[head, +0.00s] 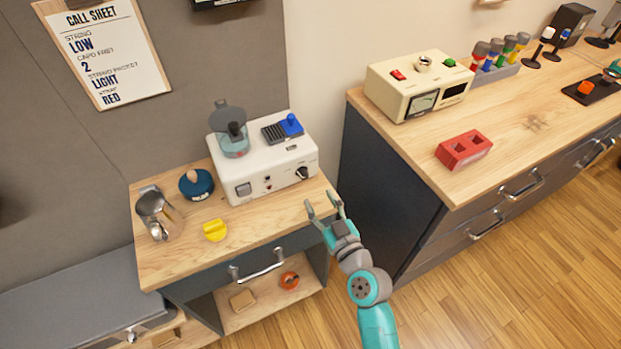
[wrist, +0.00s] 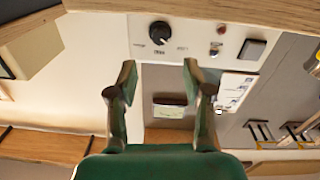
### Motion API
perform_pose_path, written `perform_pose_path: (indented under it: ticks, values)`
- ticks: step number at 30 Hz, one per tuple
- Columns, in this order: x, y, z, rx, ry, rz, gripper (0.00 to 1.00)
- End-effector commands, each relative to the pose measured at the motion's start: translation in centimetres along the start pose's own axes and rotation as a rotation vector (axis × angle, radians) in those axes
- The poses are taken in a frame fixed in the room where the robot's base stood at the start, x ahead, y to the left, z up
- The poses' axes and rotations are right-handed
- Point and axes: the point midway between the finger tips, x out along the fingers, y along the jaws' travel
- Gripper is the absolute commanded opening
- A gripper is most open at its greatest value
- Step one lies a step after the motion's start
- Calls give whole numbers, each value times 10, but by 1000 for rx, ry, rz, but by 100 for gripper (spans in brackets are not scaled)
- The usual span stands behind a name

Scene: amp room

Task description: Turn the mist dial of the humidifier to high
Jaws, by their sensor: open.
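The white humidifier (head: 265,167), with a clear round vessel (head: 234,143) on top, stands at the back of the small wooden table. Its black round mist dial (head: 302,172) is at the right end of the front face. The dial also shows in the wrist view (wrist: 159,33), at the top, with small print beside it too blurred to read. I cannot tell its setting. My gripper (head: 322,201) is open and empty, just in front of the table's right front edge, apart from the dial. In the wrist view the open fingers (wrist: 159,72) point towards the dial.
A yellow piece (head: 215,230), a dark blue round item (head: 196,184) and a metal-and-clear container (head: 158,212) stand on the table's left part. A drawer handle (head: 258,265) sticks out in front. The right cabinet (head: 400,185) rises close to my gripper's right.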

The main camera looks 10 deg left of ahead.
Motion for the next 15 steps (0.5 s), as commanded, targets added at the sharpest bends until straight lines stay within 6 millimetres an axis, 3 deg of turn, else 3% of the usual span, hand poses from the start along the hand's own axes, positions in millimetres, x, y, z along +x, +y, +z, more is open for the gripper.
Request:
perform_pose_path:
  ticks: [9,15]
  values:
    - [56,0,-1,0,2,0,50]
    - [78,0,0,-1,0,0,50]
